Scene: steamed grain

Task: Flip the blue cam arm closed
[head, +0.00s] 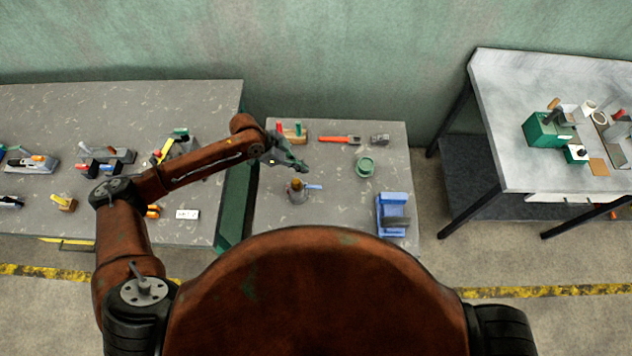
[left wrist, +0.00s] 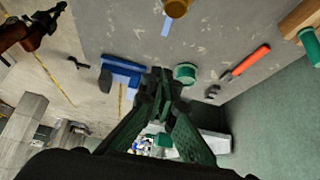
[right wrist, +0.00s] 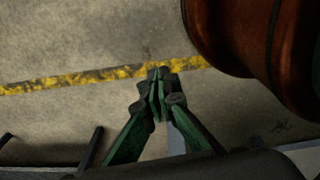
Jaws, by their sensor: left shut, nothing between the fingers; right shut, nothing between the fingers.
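The blue cam arm (head: 314,187) is a small light blue bar. It sticks out to the right of a small clamp (head: 295,191) with an orange-brown top on the middle table. In the left wrist view the cam arm (left wrist: 166,27) shows at the top edge beside the orange-brown top (left wrist: 176,8). My left gripper (head: 303,167) is shut and empty, just behind the clamp and cam arm and apart from them in the picture. Its fingers also show in the left wrist view (left wrist: 158,75). My right gripper (right wrist: 158,75) is shut and empty above the floor.
The middle table (head: 340,215) also carries a blue holder (head: 393,201), a green round part (head: 365,166), an orange-handled tool (head: 340,139) and a wooden block with coloured pegs (head: 291,137). Cluttered tables stand left and right. The table around the clamp is mostly clear.

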